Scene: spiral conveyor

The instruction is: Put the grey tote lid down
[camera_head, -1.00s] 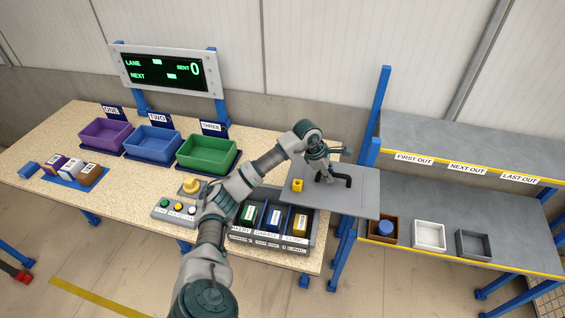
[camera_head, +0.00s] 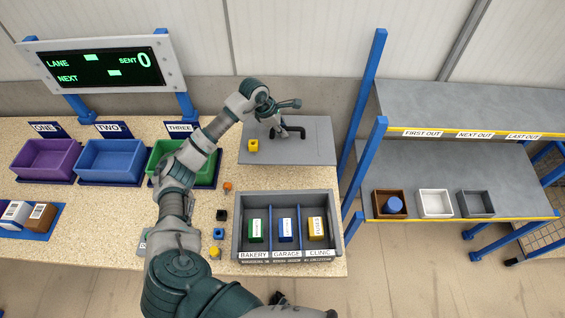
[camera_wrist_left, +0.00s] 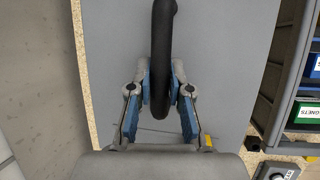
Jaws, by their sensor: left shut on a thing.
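The grey tote lid (camera_head: 315,150) is a flat plate with a black handle (camera_head: 297,131), over the back right of the table. A yellow block (camera_head: 253,145) sits on its left part. My left gripper (camera_head: 282,132) is at the handle. In the left wrist view the left gripper (camera_wrist_left: 160,95) is shut on the black handle (camera_wrist_left: 162,50), with the lid (camera_wrist_left: 220,60) filling the ground behind. I cannot tell whether the lid touches the table. The grey tote (camera_head: 327,200) stands open in front, with three labelled compartments holding a green, a blue and a yellow item.
Purple (camera_head: 45,160), blue (camera_head: 112,160) and green (camera_head: 208,170) bins stand at the left. Several small coloured blocks lie between my arm and the tote. At the right, a shelf (camera_head: 460,160) holds brown, white and grey boxes beside blue posts (camera_head: 370,150).

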